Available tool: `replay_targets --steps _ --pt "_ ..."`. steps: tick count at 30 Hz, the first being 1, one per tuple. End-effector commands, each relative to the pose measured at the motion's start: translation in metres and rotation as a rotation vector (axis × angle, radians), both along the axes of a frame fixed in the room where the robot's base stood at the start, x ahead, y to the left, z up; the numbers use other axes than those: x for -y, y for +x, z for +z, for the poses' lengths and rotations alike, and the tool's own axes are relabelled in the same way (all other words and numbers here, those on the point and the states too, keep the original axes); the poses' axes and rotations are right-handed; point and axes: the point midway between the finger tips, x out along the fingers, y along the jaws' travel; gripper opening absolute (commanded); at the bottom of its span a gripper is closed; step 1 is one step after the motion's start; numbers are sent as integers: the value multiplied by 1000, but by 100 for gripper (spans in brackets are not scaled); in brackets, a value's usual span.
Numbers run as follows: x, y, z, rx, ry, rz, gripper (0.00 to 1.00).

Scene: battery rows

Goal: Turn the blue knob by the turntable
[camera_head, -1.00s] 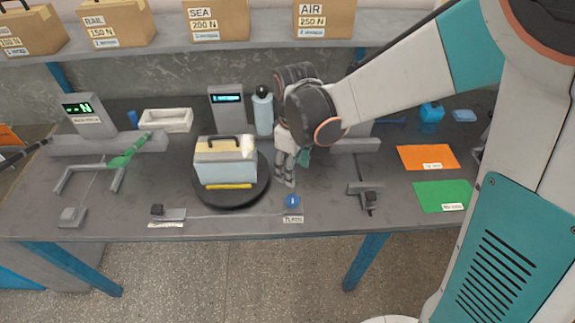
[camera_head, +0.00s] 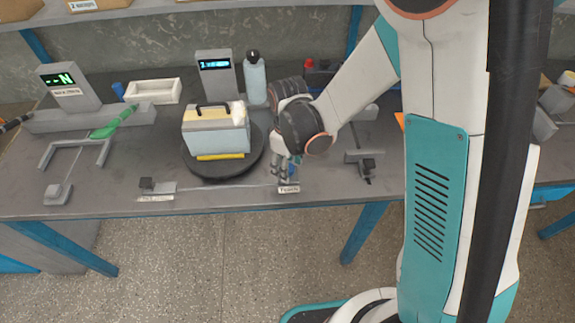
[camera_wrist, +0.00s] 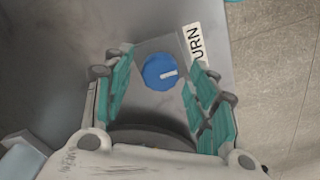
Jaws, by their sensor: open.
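The blue knob (camera_wrist: 160,72) shows in the wrist view, with a pale pointer mark on its top, between my gripper's two teal fingers. A label (camera_wrist: 194,46) with letters ending in "URN" is beside it. My gripper (camera_wrist: 160,98) is open, with a gap on both sides of the knob. In the head view my gripper (camera_head: 284,172) points down over the knob near the table's front edge and mostly hides it. The round black turntable (camera_head: 215,171) is left of my gripper and carries a grey-blue case (camera_head: 215,140) with a black handle and yellow strip.
A grey display post (camera_head: 215,80) and a pale bottle (camera_head: 255,84) stand behind the turntable. A small lever block (camera_head: 156,187) is at the front left. A bracket with a black block (camera_head: 367,163) is right of my gripper.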

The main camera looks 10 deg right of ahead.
Motion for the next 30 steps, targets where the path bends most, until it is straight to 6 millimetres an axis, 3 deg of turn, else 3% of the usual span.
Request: replay_targets --steps 7,13,23,30 --pt "0 0 0 0 0 0 53" --pt "0 0 0 0 0 0 8" --pt "0 0 0 0 0 -21 8" --pt "0 0 -1 -1 1 -132 9"
